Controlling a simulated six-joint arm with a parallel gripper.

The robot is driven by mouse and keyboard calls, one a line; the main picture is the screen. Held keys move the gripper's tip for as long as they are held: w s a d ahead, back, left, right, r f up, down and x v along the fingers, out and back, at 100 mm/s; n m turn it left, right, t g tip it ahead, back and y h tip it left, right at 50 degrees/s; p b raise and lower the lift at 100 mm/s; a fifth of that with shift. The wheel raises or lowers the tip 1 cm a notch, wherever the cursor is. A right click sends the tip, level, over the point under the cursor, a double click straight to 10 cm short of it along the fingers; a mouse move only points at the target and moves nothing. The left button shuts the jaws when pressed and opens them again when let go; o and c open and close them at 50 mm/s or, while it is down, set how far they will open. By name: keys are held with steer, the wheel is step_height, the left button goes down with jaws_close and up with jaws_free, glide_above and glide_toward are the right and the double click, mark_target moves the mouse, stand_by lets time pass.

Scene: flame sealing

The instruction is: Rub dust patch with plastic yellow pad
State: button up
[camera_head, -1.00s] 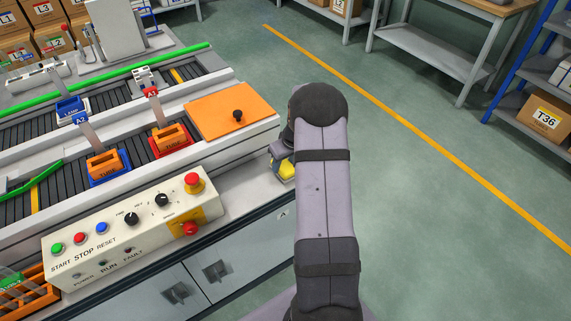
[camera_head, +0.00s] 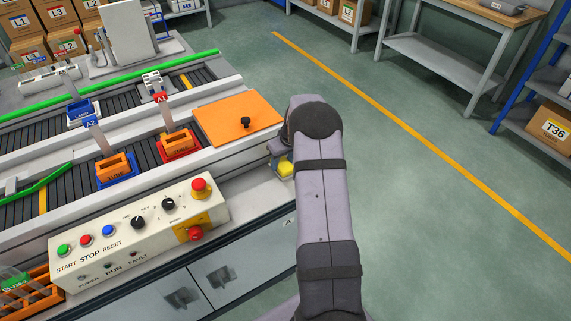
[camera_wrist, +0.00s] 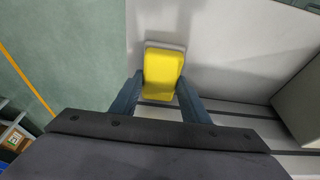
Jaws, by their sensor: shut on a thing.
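The yellow plastic pad (camera_wrist: 163,70) is between the two dark fingers of my gripper (camera_wrist: 160,80), which is shut on it. A pale grey edge shows at the pad's far end in the wrist view. The pad is over or against a pale grey surface; whether it touches cannot be told. In the head view the pad (camera_head: 286,166) shows beside my arm, at the right end of the machine bench, and the arm hides most of the gripper. No dust patch can be made out clearly; faint darker shading lies on the pale surface around the pad.
An orange panel with a black knob (camera_head: 240,117) lies left of my arm. The control box (camera_head: 137,232) with raised buttons stands at the bench's front. Orange holders (camera_head: 177,142) sit on the conveyor. A grey block (camera_wrist: 300,105) is at the wrist view's right. Open green floor lies right.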

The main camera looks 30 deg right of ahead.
steer(key=shift+w, duration=0.6)
steer(key=shift+w+r, duration=0.2)
steer(key=shift+w, duration=0.05)
steer(key=shift+w+r, duration=0.15)
steer(key=shift+s, duration=2)
steer(key=shift+s+f+b, duration=0.1)
steer(key=shift+f+b, duration=0.1)
steer(key=shift+b, duration=0.1)
steer(key=shift+s+f+b, duration=0.1)
steer(key=shift+s+b, duration=0.6)
steer(key=shift+s, duration=1.15)
